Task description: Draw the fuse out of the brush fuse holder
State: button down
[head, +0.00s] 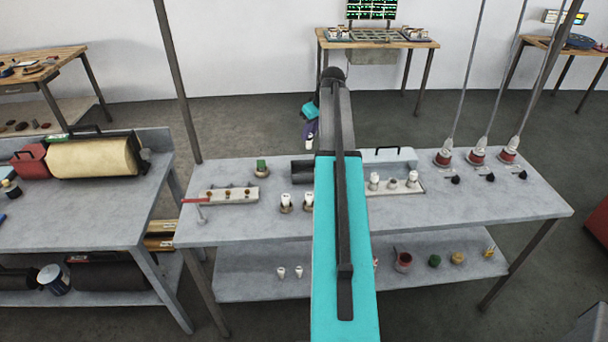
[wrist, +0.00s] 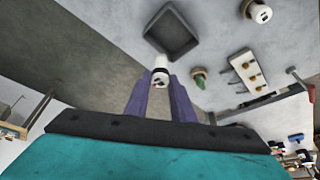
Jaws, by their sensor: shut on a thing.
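My gripper (head: 309,134) is beyond the table's back edge in the head view, beside my dark arm link. Its purple fingers are shut on a white fuse (wrist: 160,64) with a dark band, which also shows small below the fingers in the head view (head: 309,144). The fuse is held clear of the table. A white block with several white caps (head: 394,183) stands right of my arm and is partly hidden by it. Two white capped pieces (head: 285,200) on brown bases stand left of my arm. I cannot tell which of these is the brush fuse holder.
A dark square tray (wrist: 172,34) lies behind my arm, partly hidden in the head view. A pale block with brown studs (head: 230,195), a red lever (head: 196,201) and a green piece (head: 261,166) stand at left.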

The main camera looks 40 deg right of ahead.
jog(key=c, duration=1.4)
grip_release()
jog(key=shift+c, duration=0.2)
jog(key=shift+r, duration=0.15)
jog(key=b+v, duration=0.4)
jog(key=v, duration=0.9)
jog(key=shift+r, duration=0.3)
jog(key=shift+s, duration=0.1)
